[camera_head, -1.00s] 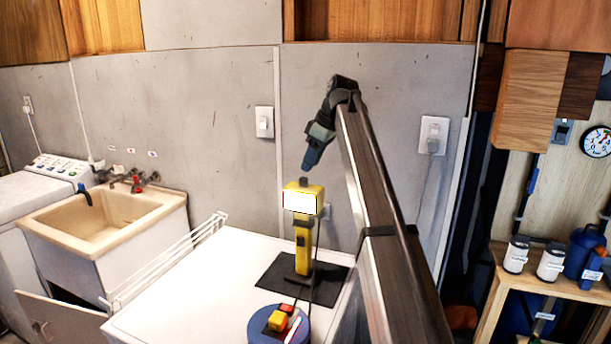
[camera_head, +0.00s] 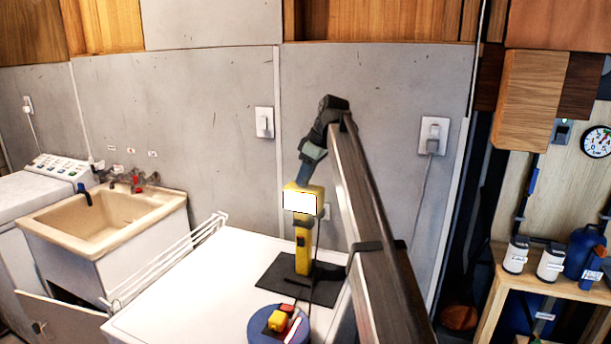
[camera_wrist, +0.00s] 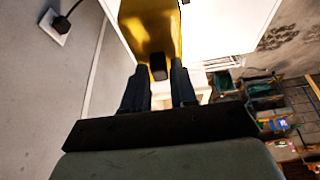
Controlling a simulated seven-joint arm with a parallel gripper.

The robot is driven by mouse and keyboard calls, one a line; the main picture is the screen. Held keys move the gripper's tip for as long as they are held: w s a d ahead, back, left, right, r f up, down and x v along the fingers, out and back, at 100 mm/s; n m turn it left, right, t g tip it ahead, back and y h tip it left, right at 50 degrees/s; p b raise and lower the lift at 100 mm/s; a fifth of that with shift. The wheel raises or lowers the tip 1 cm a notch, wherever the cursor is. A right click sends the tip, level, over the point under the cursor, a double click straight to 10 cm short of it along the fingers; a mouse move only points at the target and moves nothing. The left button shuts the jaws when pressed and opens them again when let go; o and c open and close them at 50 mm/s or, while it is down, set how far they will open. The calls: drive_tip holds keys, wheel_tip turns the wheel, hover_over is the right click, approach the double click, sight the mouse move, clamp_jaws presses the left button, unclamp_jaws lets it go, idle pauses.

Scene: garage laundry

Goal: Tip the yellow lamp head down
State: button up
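The yellow lamp stands upright on a dark mat (camera_head: 270,277) on a white appliance top. Its yellow lamp head (camera_head: 313,189) has a bright white face turned toward the head camera and looks roughly level. My gripper (camera_head: 303,174) is just behind and above the head, its fingertips partly hidden by it. In the wrist view the yellow head (camera_wrist: 150,25) is straight ahead. My gripper's two dark fingers (camera_wrist: 159,72) are apart, with a small black knob (camera_wrist: 157,66) of the lamp between their tips. I cannot tell whether they touch the lamp.
A blue round object (camera_head: 262,326) with yellow and red parts sits in front of the lamp. A white wire rack (camera_head: 165,262) edges the white top (camera_head: 190,290) at left. A grey wall with a switch (camera_head: 264,122) is close behind. A cable runs down beside the lamp.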

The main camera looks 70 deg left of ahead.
clamp_jaws()
